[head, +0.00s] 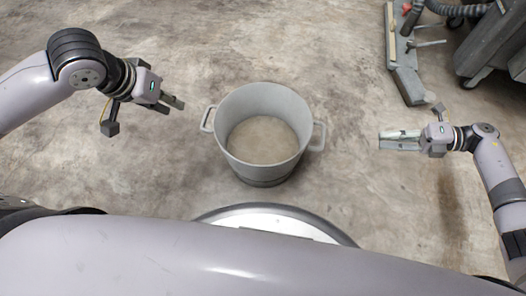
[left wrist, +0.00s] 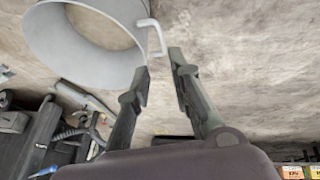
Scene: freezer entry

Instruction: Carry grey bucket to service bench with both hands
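The grey bucket (head: 262,101) stands upright on the concrete floor in front of me, with a loop handle on its left and one on its right. My left gripper (head: 173,105) is open and empty, left of the bucket and apart from its left handle (head: 207,119). In the left wrist view, the open fingers (left wrist: 162,62) point towards the bucket's rim (left wrist: 82,62) and one handle (left wrist: 158,36). My right gripper (head: 383,140) is empty, its fingers slightly parted, right of the bucket and apart from the right handle (head: 318,136). I cannot identify the service bench in either view.
A dark wheeled machine (head: 490,45) with a hose stands at the upper right. A grey upright-and-base piece (head: 405,82) lies near it. Small labelled items (left wrist: 292,172) show at the lower right of the left wrist view. The floor around the bucket is clear.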

